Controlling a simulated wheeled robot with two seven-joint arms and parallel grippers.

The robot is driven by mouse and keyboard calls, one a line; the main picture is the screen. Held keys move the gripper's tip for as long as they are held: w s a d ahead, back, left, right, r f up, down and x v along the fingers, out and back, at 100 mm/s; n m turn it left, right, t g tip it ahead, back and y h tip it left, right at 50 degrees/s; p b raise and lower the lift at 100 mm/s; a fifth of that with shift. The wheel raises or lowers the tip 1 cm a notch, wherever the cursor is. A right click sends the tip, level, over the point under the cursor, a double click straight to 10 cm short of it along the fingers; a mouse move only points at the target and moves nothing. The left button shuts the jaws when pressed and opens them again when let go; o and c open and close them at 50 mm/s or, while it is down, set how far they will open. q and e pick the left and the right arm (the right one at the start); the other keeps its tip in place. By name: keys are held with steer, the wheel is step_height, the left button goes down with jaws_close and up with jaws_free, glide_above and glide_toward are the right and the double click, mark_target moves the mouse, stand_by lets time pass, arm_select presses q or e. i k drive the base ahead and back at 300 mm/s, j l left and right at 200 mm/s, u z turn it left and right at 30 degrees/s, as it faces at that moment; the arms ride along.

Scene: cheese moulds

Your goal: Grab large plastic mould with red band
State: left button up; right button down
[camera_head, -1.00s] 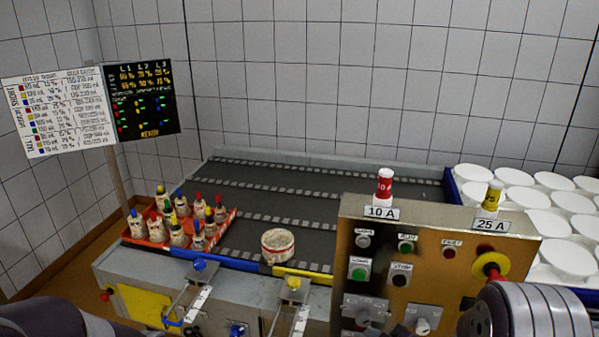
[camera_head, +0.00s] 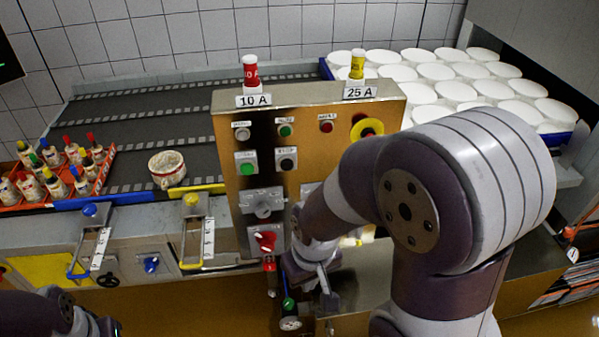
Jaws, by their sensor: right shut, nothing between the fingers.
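A round, pale mould with a reddish band (camera_head: 168,168) stands upright on the dark conveyor belt, close to its front edge, left of the control panel. My right arm reaches in from the right, in front of the panel. Its gripper (camera_head: 326,297) is low, below the panel, shut and empty, well to the right of the mould and apart from it. Only part of my left arm shows at the lower left corner; its gripper is not visible.
An orange tray (camera_head: 40,206) of bottles with coloured tops is left of the mould. Clamp levers (camera_head: 193,228) line the front. White round moulds (camera_head: 436,72) fill the back right.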

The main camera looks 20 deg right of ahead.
mark_target(167, 167)
steer(key=z, duration=0.45)
steer(key=i+j+z, duration=0.1)
steer(key=j+z, duration=0.2)
steer(key=z, duration=0.2)
steer(key=i+j+z, duration=0.1)
steer(key=j+z, duration=0.2)
steer(key=z, duration=0.2)
steer(key=j+z, duration=0.3)
steer(key=z, duration=0.2)
steer(key=j+z, duration=0.35)
steer(key=z, duration=0.15)
steer(key=k+j+z, duration=0.1)
steer(key=j, duration=0.4)
steer(key=k+j+z, duration=0.1)
steer(key=k+j, duration=0.15)
steer(key=j, duration=0.2)
steer(key=k+j, duration=0.2)
steer(key=j, duration=0.25)
steer(key=k+j+z, duration=0.15)
steer(key=j, duration=0.3)
steer(key=k+j+z, duration=0.1)
steer(key=k+j, duration=0.2)
steer(key=k+j+z, duration=0.1)
steer(key=k+j, duration=0.15)
steer(key=j, duration=0.25)
